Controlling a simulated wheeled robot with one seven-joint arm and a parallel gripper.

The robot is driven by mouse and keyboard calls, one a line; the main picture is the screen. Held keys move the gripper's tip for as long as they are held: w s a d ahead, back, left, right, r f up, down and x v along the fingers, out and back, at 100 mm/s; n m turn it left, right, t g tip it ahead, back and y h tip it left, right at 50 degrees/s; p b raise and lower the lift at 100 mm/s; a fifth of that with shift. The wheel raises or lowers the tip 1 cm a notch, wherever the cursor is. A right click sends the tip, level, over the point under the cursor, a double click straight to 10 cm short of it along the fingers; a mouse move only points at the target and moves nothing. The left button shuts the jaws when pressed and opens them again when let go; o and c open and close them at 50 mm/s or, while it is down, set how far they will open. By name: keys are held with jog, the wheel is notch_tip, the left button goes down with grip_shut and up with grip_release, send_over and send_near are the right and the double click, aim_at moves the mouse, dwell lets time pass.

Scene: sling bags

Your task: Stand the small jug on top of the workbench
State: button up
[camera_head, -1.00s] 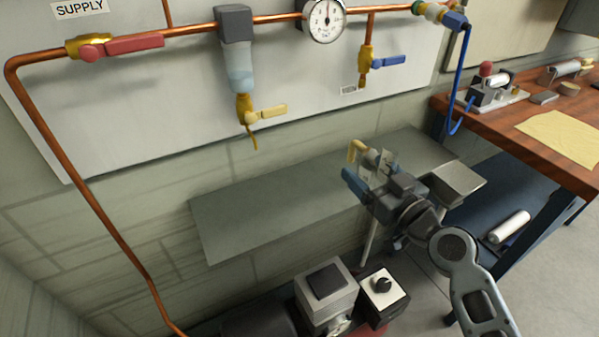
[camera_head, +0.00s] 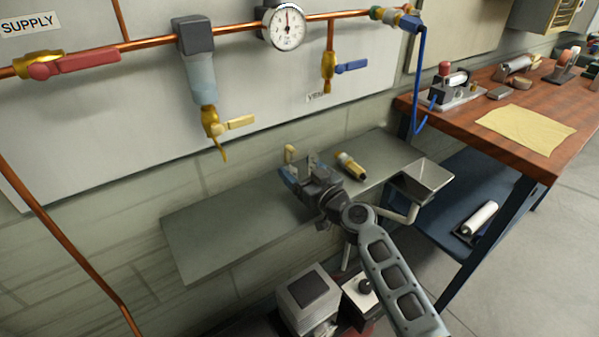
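My gripper (camera_head: 304,172) is above the grey shelf, pointing at the wall. The workbench (camera_head: 552,158), with a reddish wooden top and dark blue legs, stands at the right, apart from the gripper.
The grey shelf (camera_head: 215,235) carries a yellow-and-black cylinder (camera_head: 350,167). A metal hopper (camera_head: 422,178) lies between shelf and bench. A tan cloth (camera_head: 525,128) and a red-knobbed device (camera_head: 452,88) sit on the benchtop. Pipes and a gauge (camera_head: 284,27) line the wall.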

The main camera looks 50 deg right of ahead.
jog(key=shift+w+f, duration=0.2)
jog(key=shift+f, duration=0.1)
jog(key=o, duration=1.1)
jog(key=shift+s, duration=0.1)
jog(key=b+v, duration=0.3)
jog(key=v, duration=0.8)
jog(key=shift+s, duration=0.4)
jog(key=shift+a, duration=0.15)
